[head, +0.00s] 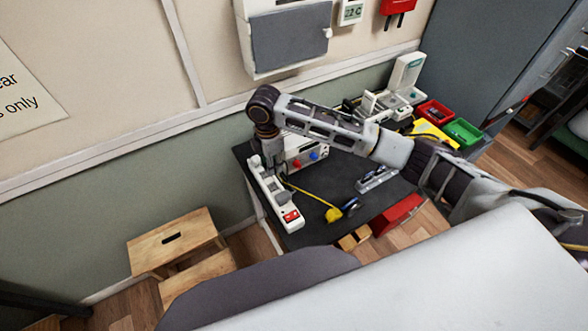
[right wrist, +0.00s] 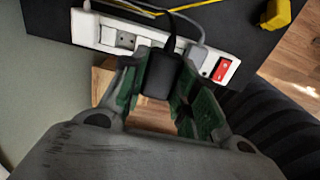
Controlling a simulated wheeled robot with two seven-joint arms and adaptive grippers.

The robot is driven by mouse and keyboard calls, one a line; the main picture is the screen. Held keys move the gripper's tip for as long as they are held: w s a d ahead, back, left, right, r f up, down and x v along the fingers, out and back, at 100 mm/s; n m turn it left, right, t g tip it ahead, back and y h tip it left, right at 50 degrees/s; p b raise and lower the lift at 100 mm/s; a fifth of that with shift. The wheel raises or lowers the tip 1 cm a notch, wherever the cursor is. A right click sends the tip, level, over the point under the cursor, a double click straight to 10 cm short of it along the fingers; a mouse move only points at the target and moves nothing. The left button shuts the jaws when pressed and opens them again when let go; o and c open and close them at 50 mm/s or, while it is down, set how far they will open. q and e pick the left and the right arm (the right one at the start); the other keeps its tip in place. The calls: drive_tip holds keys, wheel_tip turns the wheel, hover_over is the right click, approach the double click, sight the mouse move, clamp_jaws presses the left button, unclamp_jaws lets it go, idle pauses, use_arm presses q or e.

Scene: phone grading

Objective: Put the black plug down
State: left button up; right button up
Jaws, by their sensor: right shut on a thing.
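My right gripper (head: 272,163) is over the far part of the white power strip (head: 274,203) at the table's left edge. In the right wrist view, the gripper (right wrist: 160,70) is shut on the black plug (right wrist: 158,80), a dark block between the green-padded fingers with its cord rising from the top. The plug overlaps the strip (right wrist: 86,28) in that view; I cannot tell whether it touches it. An open socket shows left of the plug, and a grey plug and red switch (right wrist: 221,70) show to its right. My left gripper is not in view.
A white device with red and blue knobs (head: 306,152) stands close behind the gripper. A yellow object (head: 333,214) with a yellow cord lies on the dark table (head: 310,234). Red (head: 434,112) and green (head: 464,132) bins stand at the right. A wooden step stool (head: 172,240) is on the floor.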

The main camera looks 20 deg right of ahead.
drive_tip(key=shift+f, duration=0.1)
drive_tip(key=shift+s+f, duration=0.15)
drive_tip(key=shift+f, duration=0.05)
drive_tip(key=s+d+f+m+b, duration=0.1)
drive_tip(key=s+d+f, duration=0.1)
drive_tip(key=d, duration=0.7)
drive_tip(key=s+d+f+m, duration=0.1)
drive_tip(key=d+f+m, duration=0.15)
drive_tip(key=d, duration=0.55)
drive_tip(key=r+n, duration=0.1)
drive_tip(key=d+r+n, duration=0.1)
drive_tip(key=r, duration=0.1)
drive_tip(key=r+n, duration=0.1)
drive_tip(key=shift+w+d+r, duration=0.25)
drive_tip(key=shift+w+r, duration=0.05)
drive_tip(key=shift+w, duration=0.05)
drive_tip(key=shift+n, duration=0.25)
wheel_tip(320, 180, down, 6)
drive_tip(key=shift+f, duration=0.15)
